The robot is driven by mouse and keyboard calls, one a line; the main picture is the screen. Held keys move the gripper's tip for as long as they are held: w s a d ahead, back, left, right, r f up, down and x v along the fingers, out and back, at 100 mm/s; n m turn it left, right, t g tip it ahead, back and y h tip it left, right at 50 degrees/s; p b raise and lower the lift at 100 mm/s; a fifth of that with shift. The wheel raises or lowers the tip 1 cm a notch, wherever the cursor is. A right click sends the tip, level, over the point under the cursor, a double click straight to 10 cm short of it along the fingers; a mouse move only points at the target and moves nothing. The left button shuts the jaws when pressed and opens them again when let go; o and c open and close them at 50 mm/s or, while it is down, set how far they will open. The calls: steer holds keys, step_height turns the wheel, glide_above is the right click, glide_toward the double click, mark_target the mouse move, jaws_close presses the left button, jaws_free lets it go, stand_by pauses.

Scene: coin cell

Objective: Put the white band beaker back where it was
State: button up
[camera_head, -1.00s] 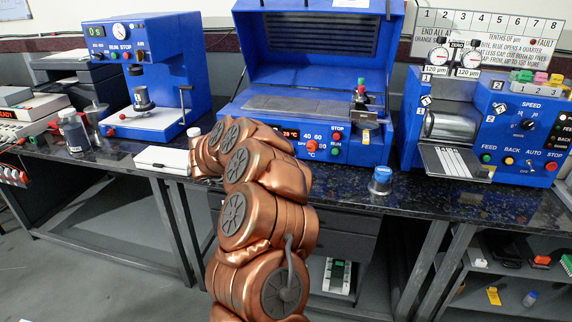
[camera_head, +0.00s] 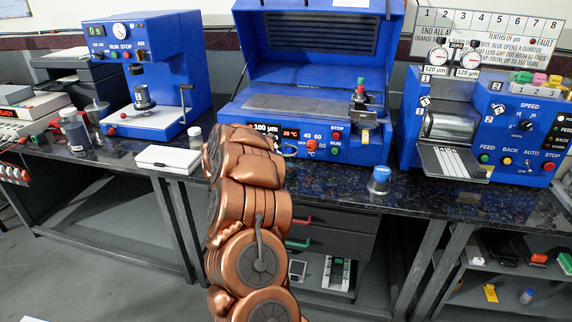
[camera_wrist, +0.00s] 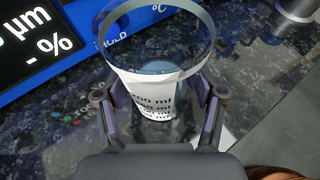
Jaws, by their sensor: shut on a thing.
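The white band beaker (camera_wrist: 152,92) is a clear glass with a white band carrying dark ml marks. In the wrist view it stands between the two fingers of my gripper (camera_wrist: 160,104), which is shut on it. Its open rim faces the camera, and a round pale-blue patch shows through the glass. The speckled dark bench top (camera_wrist: 60,128) is below and around it; I cannot tell whether the beaker touches it. In the head view my arm hides nearly all of the gripper and the beaker, in front of the middle blue machine (camera_head: 350,150).
The middle machine's display (camera_wrist: 35,45) is close to the beaker's left. A white box (camera_head: 168,159) and a small white-capped jar (camera_head: 195,137) stand left of my arm. A blue-topped jar (camera_head: 380,181) stands to the right near the bench edge. Bench between arm and that jar looks clear.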

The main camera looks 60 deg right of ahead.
steer(key=shift+f, duration=0.25)
steer(key=o, duration=1.3)
steer(key=shift+r, duration=0.2)
steer(key=b+v, duration=0.1)
steer(key=v, duration=0.9)
steer(key=shift+a+b, duration=0.15)
steer(key=shift+b, duration=0.25)
steer(key=shift+v, duration=0.85)
